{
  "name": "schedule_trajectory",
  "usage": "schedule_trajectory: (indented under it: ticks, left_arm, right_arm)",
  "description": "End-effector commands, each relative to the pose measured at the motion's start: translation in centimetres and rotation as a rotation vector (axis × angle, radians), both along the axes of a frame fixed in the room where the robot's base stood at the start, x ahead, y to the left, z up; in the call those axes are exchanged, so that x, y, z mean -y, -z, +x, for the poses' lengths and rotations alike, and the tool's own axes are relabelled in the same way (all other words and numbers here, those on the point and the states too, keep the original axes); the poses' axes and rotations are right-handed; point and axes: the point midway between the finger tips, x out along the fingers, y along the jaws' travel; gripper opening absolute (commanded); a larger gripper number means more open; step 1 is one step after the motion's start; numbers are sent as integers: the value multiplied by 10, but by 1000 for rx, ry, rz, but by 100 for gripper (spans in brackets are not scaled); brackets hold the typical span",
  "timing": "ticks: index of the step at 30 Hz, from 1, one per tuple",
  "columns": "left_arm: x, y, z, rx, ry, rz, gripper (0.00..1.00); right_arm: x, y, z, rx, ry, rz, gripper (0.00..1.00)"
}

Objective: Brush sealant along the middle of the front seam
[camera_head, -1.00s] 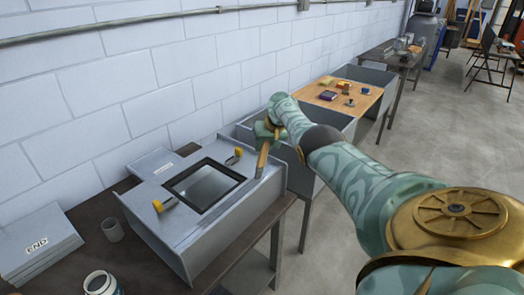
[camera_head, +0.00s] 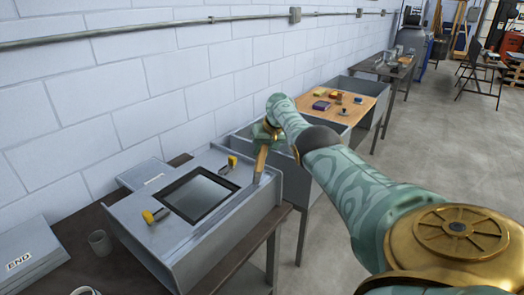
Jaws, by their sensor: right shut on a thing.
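My right gripper (camera_head: 266,136) is shut on a brush with a wooden handle (camera_head: 261,160). The brush points down at the right end of the grey sheet-metal duct (camera_head: 215,236), near its front right corner. Its tip is at or just above the metal; I cannot tell if it touches. The front seam (camera_head: 207,217) runs along the duct's near top edge, left of the brush. A square dark-framed opening (camera_head: 199,193) and two yellow-handled clamps (camera_head: 232,161) are on the duct's top. My left gripper is not in view.
The duct stands on a dark table (camera_head: 92,238). A wooden-topped bench (camera_head: 338,104) with small items stands beyond the arm.

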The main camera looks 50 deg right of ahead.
Motion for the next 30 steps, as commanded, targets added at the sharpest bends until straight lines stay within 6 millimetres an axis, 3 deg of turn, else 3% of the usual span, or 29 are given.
schedule_trajectory:
  ticks: [15, 30]
  left_arm:
    - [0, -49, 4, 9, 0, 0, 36]
    - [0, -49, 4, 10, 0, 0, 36]
  right_arm:
    - [0, -65, 1, 5, 0, 0, 0]
    - [0, -66, 1, 4, 0, 0, 0]
